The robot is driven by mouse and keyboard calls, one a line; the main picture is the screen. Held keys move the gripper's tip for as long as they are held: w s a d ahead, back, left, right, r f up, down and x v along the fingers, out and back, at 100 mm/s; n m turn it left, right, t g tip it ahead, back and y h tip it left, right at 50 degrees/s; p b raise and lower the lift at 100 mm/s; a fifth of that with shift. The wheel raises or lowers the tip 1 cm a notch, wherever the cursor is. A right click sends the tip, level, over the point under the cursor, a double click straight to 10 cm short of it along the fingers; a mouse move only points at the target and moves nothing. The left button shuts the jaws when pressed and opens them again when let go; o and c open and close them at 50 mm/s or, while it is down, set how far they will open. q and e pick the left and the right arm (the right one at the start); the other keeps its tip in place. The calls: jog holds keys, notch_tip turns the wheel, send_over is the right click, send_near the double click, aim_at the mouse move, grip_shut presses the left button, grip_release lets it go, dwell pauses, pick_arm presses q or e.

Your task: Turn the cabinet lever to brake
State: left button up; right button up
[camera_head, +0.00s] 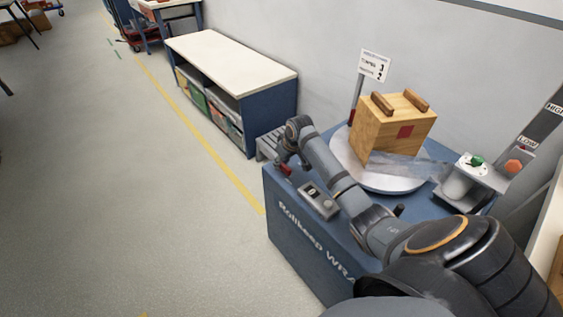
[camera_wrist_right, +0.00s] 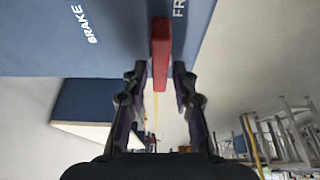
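The blue cabinet (camera_head: 300,232) stands at the right of the head view, and its blue face (camera_wrist_right: 120,45) fills the top of the right wrist view. The red lever (camera_wrist_right: 161,50) sticks out from that face, between a "BRAKE" label (camera_wrist_right: 82,24) at left and a partly cut-off "FR" label (camera_wrist_right: 179,8) close at its right. The lever also shows small in the head view (camera_head: 284,170). My right gripper (camera_wrist_right: 160,72) is open, with one finger on each side of the lever's end and narrow gaps visible. My left gripper is not in view.
A white-topped bench (camera_head: 230,62) stands behind. The floor at left is clear.

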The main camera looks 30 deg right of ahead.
grip_shut()
